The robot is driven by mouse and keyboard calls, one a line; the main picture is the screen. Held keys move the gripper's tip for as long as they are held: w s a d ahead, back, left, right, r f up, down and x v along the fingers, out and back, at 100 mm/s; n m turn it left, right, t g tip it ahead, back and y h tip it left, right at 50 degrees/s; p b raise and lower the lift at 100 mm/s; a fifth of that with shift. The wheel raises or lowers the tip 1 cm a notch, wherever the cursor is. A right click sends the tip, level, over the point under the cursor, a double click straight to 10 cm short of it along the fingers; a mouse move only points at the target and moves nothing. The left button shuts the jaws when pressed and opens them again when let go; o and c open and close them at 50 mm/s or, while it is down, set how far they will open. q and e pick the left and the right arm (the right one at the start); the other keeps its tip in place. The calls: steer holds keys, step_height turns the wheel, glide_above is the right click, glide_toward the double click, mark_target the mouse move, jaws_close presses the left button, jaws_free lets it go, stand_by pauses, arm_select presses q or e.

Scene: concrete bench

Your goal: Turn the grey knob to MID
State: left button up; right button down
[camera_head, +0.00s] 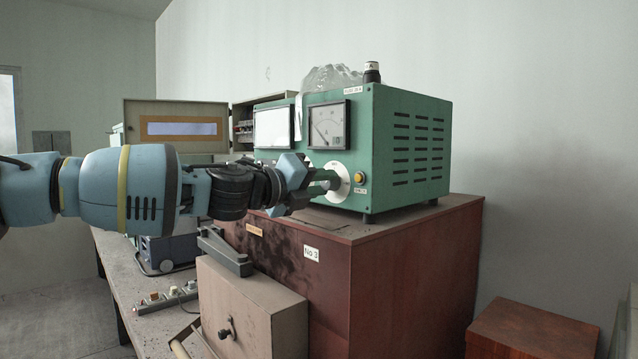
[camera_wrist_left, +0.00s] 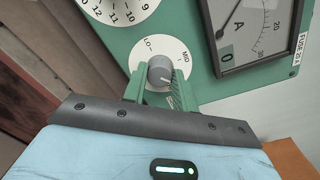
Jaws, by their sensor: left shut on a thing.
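The grey knob (camera_wrist_left: 161,69) sits on a round white dial (camera_wrist_left: 151,52) on the front of a green instrument box (camera_head: 410,150). The wrist view shows the dial marks LO and MID; its lower part is hidden behind my gripper. I cannot tell clearly which mark the knob points to. My left gripper (camera_wrist_left: 159,88) is shut on the knob, with one green finger on each side. In the head view my left gripper (camera_head: 326,181) reaches the dial from the left and covers part of it. My right gripper is not in view.
An ammeter (camera_head: 328,125) is above the dial, and a yellow button (camera_head: 359,178) is to its right. Another numbered dial (camera_wrist_left: 122,8) is beside it in the wrist view. The box stands on a reddish-brown cabinet (camera_head: 420,260). An open-lidded case (camera_head: 178,128) is behind my arm.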

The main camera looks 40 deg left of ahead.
arm_select(q)
steer(key=n, duration=0.2)
steer(key=shift+n, duration=0.4)
steer(key=n, duration=0.5)
steer(key=shift+n+h, duration=0.3)
steer(key=shift+n+p, duration=0.3)
steer(key=shift+n, duration=0.1)
steer(key=o, duration=1)
